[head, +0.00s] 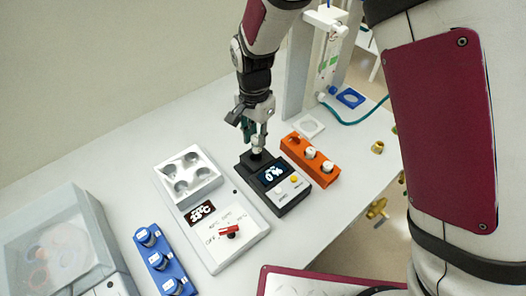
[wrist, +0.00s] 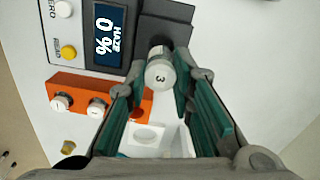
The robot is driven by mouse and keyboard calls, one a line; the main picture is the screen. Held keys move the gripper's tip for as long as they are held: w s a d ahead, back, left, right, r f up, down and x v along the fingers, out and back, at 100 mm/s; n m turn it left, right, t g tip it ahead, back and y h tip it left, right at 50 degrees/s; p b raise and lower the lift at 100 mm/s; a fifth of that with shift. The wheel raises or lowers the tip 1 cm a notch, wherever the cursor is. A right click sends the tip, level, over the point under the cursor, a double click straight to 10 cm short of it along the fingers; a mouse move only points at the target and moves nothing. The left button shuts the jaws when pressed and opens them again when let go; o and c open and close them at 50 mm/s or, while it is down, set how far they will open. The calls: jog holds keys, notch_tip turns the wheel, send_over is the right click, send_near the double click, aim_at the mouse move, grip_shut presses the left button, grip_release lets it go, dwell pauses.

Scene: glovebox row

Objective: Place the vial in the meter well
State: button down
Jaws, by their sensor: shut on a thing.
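The vial (wrist: 160,74) has a pale cap marked 3 and stands about upright between my fingers. In the head view its cap (head: 258,144) is right at the black well block of the meter (head: 247,165). My gripper (head: 256,136) is shut on the vial from above; its green-padded fingers (wrist: 155,92) flank the cap in the wrist view. The vial's lower part is mostly hidden, so I cannot tell how deep it sits in the well. The meter's display (head: 271,174) reads 0 %, with a white and a yellow button below it.
An orange rack (head: 322,175) with two capped vials and an open hole stands close right of the meter. A white heater block (head: 190,178) with a red knob is at left, a blue rack (head: 160,262) in front. A white square holder (head: 308,125) lies behind the orange rack.

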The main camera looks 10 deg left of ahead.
aim_at(256, 150)
jog(key=shift+f+p, duration=0.35)
jog(key=shift+f, duration=2.75)
jog(key=shift+f, duration=0.15)
jog(key=c, duration=1.4)
grip_release()
